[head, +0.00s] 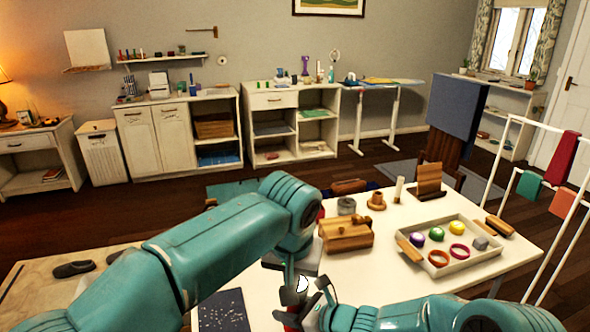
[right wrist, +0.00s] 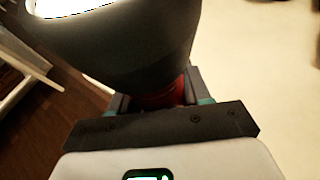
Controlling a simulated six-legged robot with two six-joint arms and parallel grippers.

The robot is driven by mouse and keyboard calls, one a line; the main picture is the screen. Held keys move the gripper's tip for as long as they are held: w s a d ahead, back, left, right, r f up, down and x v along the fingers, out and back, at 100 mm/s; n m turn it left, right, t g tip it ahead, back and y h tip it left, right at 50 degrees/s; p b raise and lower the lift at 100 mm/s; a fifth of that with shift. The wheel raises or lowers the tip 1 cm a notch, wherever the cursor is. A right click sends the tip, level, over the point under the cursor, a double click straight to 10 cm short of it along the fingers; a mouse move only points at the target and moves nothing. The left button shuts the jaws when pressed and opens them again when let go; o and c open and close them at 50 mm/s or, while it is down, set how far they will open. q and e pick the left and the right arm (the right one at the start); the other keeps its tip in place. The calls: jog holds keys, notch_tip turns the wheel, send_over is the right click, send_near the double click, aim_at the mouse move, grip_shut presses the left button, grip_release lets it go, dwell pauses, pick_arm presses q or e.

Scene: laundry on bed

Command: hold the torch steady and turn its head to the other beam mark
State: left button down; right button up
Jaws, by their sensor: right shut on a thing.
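The torch shows in the right wrist view as a wide dark head (right wrist: 130,45) with a bright lens and a red body (right wrist: 163,92). My right gripper (right wrist: 160,100) is shut around the red body, just below the head. In the head view the torch's pale lens (head: 302,284) shows small near the front table edge, mostly hidden by the grippers. My right gripper (head: 308,305) reaches it from the right. My left gripper (head: 289,283) points down right beside the torch head; its fingers overlap the torch, and I cannot tell whether they touch it. The beam marks cannot be made out.
The white table (head: 380,275) holds a wooden box (head: 345,236), a tray (head: 468,262) with balls and rings, and a dark speckled sheet (head: 224,311). A white drying rack (head: 508,160) stands at the right. Bare table lies between box and tray.

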jog(key=o, duration=1.3)
